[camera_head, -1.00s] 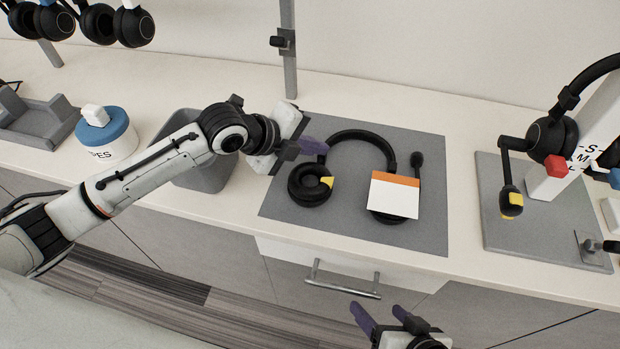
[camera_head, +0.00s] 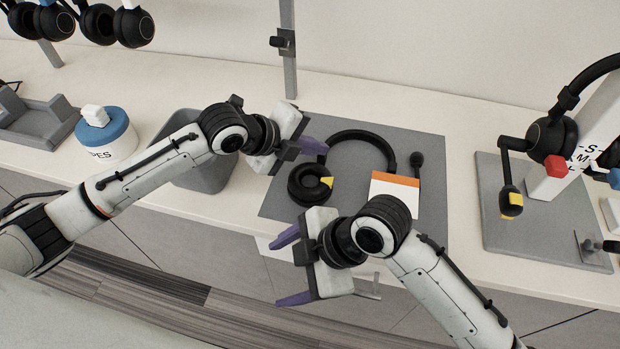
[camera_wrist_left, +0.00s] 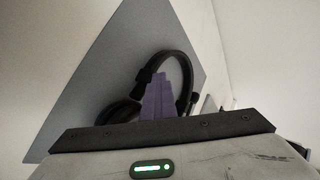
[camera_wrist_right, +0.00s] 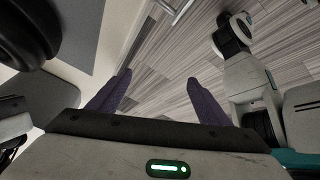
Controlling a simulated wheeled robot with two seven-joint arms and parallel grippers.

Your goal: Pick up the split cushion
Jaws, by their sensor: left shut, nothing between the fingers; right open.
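A black headset (camera_head: 360,136) lies on the grey mat (camera_head: 430,150). Its left ear cup has a round black cushion (camera_head: 305,190) with a yellow tag (camera_head: 326,183); I cannot make out a split. The other cup is hidden by a white card with an orange stripe (camera_head: 395,188) and my right arm. My left gripper (camera_head: 322,147) is shut and empty above the left end of the headband, just behind the cushion. Its closed purple fingers show in the left wrist view (camera_wrist_left: 157,98). My right gripper (camera_head: 281,270) is open and empty at the counter's front edge, nearer than the cushion.
A grey bin (camera_head: 208,178) stands left of the mat, under my left arm. A blue-lidded tub (camera_head: 107,138) stands further left. A headset stand (camera_head: 550,185) on a grey base is at the right. A drawer handle (camera_head: 368,284) sits below the counter.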

